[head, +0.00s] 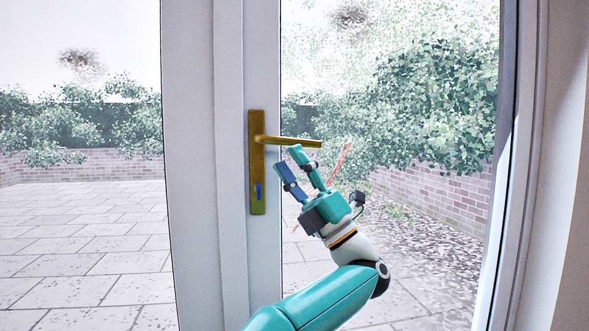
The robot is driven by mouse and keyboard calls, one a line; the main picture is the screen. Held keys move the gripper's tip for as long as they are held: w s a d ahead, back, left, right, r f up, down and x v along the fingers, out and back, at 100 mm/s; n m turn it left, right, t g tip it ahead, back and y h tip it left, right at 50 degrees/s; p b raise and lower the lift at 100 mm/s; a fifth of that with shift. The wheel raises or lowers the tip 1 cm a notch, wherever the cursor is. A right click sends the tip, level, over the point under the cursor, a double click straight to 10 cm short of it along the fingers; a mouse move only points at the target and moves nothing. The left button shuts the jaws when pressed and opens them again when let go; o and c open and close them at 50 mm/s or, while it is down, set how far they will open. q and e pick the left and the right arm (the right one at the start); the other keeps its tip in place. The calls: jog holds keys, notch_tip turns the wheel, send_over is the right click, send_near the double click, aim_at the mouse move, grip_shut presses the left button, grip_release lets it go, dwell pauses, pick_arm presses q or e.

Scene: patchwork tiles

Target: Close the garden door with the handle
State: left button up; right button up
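The garden door (262,270) is a white-framed glass door, its pane showing the patio and hedge outside. Its brass handle (292,142) has a lever pointing right from a tall brass plate. A blue patch shows low on the plate. My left gripper (287,158), teal and dark, is just below the lever, in front of the glass. Its two fingers are apart and point up and left towards the lever. I see nothing between them. I cannot tell whether a fingertip touches the lever. I cannot tell from this view whether the door is fully shut. My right gripper is not in view.
A white upright (195,200) stands left of the door's handle side, with a glass opening beyond it. A white frame (545,150) and pale wall (575,200) are close at the right. Outside are paving (80,250), a brick wall (435,195) and hedges.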

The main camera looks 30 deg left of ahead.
pick_arm(q)
jog(key=shift+t, duration=0.3)
jog(key=v, duration=0.7)
jog(key=shift+d+f, duration=0.2)
jog(key=shift+f, duration=0.05)
